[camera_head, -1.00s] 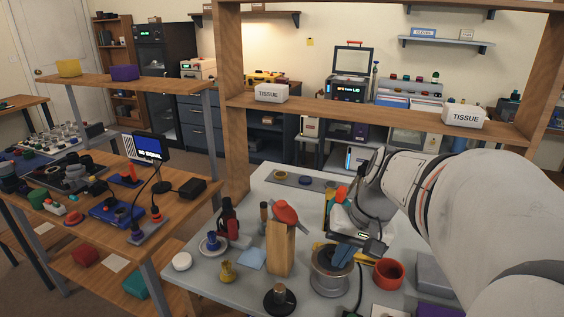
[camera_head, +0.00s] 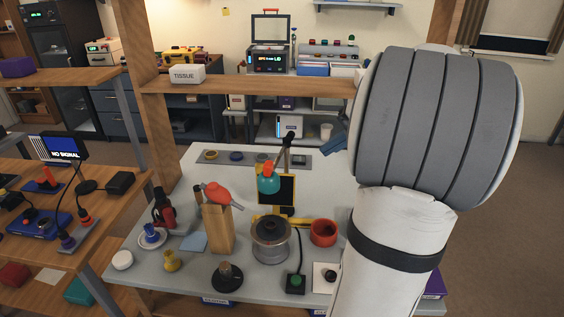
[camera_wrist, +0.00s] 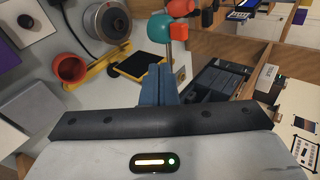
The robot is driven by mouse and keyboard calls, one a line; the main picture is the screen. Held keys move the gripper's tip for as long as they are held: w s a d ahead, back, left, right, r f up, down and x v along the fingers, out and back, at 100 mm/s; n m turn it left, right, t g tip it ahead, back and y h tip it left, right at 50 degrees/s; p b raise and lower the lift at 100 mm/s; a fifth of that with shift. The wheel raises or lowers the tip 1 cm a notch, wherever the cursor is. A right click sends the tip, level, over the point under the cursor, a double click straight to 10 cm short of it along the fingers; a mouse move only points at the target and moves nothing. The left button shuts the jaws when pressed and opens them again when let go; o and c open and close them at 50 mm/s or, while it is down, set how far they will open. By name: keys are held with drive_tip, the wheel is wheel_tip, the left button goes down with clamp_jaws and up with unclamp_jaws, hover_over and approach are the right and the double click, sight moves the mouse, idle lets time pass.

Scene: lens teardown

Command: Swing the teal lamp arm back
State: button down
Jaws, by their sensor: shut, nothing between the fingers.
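The lamp has a teal head (camera_head: 268,185) with an orange cap, on a dark arm (camera_head: 287,148) that slopes up to the right. The head hangs above the bench, in front of a black panel (camera_head: 288,188) with yellow edges. In the wrist view the teal head (camera_wrist: 160,28) and orange parts show at the top, beyond the fingertips. My gripper (camera_head: 330,143), with blue fingers, is raised to the right of the lamp and apart from it. The fingers (camera_wrist: 158,72) are shut and empty in the wrist view. My arm hides part of the bench's right side.
A metal pot (camera_head: 271,241), red cup (camera_head: 323,232) and wooden block (camera_head: 217,228) with a red-orange top stand on the grey bench (camera_head: 150,280). A shelf with a tissue box (camera_head: 187,74) and wooden posts crosses behind. Air above the pot looks free.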

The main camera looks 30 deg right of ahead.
sight(272, 170)
drive_tip(key=x, duration=0.4)
drive_tip(key=r+p+x, duration=0.1)
drive_tip(key=x, duration=0.3)
drive_tip(key=w+a+p+x, duration=0.1)
drive_tip(key=x, duration=0.3)
drive_tip(key=shift+s+r, duration=0.1)
drive_tip(key=shift+r, duration=0.15)
drive_tip(key=shift+w+a+f, duration=0.1)
drive_tip(key=shift+w+a, duration=0.35)
